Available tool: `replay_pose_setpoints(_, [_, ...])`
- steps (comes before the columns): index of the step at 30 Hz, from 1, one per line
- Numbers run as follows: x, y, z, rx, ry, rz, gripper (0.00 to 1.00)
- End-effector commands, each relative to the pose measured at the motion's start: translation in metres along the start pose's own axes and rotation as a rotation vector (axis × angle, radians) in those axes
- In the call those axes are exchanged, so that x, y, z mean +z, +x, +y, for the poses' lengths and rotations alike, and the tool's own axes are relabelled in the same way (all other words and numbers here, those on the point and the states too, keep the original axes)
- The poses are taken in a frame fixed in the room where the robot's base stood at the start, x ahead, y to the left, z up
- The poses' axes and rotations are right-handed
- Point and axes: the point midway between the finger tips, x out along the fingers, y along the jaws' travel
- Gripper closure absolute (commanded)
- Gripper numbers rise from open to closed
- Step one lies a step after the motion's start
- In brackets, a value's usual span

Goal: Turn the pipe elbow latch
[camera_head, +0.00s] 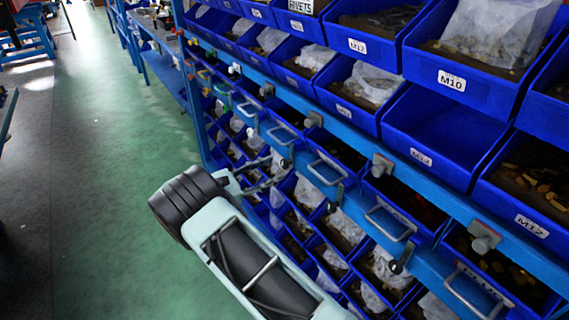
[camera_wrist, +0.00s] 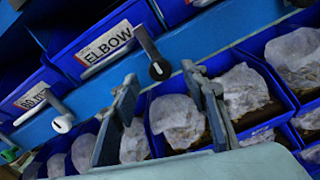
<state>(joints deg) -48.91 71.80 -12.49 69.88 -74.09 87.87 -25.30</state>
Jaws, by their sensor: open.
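In the wrist view, a label reading ELBOW (camera_wrist: 106,46) sits on the front of a blue bin. Beside its right end is the pipe elbow latch (camera_wrist: 159,69), a grey lever with a dark round knob at its lower end, mounted on the blue rail. The lever leans up to the left. My gripper (camera_wrist: 160,77) is open, with one finger on each side of the knob in the picture. I see no clear contact, and the depth gap cannot be told. In the head view, my gripper (camera_head: 268,174) reaches the rack's front; the ELBOW label is not readable there.
A second latch with a white knob (camera_wrist: 62,123) is to the left in the wrist view. Blue bins with bagged parts (camera_wrist: 178,121) lie below the rail (camera_wrist: 215,42). Metal handles (camera_head: 390,222) stick out along the rack. The green floor (camera_head: 110,170) on the left is clear.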

Motion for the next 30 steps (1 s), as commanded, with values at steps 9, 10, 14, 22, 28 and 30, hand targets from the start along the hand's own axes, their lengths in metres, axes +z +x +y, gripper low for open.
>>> replay_pose_setpoints(9, [0.0, 0.046, 0.0, -0.002, 0.001, 0.001, 0.59])
replay_pose_setpoints(10, [0.0, 0.048, 0.0, -0.001, 0.001, 0.001, 0.59])
replay_pose_setpoints(14, [0.0, 0.052, 0.0, 0.0, 0.002, 0.002, 0.59])
replay_pose_setpoints(22, [0.0, 0.052, 0.0, -0.001, 0.002, 0.001, 0.64])
replay_pose_setpoints(28, [0.0, 0.051, 0.0, -0.001, 0.002, 0.001, 0.86])
replay_pose_setpoints(30, [0.0, 0.051, 0.0, -0.001, 0.002, 0.001, 0.94])
